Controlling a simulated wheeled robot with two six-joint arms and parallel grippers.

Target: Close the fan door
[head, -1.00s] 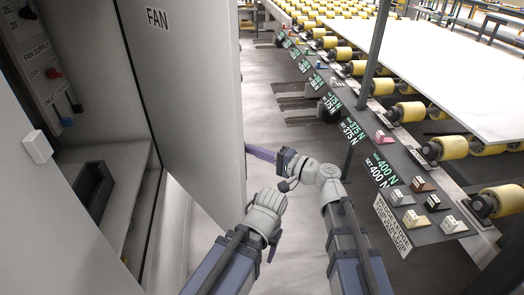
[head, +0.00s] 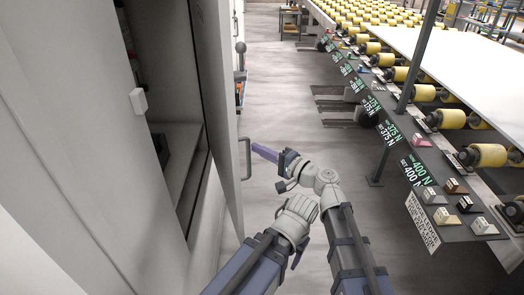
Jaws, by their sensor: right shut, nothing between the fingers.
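The fan door (head: 215,110) is a tall grey panel at left of centre in the head view. It stands ajar and is seen at a steep angle, with the dark cabinet interior (head: 165,60) showing to its left. A bar handle (head: 247,158) sits on its outer side. My right gripper (head: 262,151) has its purple fingers shut and empty, pointing left with the tips close to the handle; I cannot tell whether they touch. My left arm reaches in from below; a purple sliver (head: 301,250) beneath its wrist may be its gripper, mostly hidden.
A white block (head: 138,101) sits on the cabinet's front frame (head: 70,130). A roller conveyor (head: 485,155) with a white slab (head: 470,70) runs along the right, with a post (head: 418,55) and button panel (head: 455,205) at its edge. The floor (head: 290,100) between is clear.

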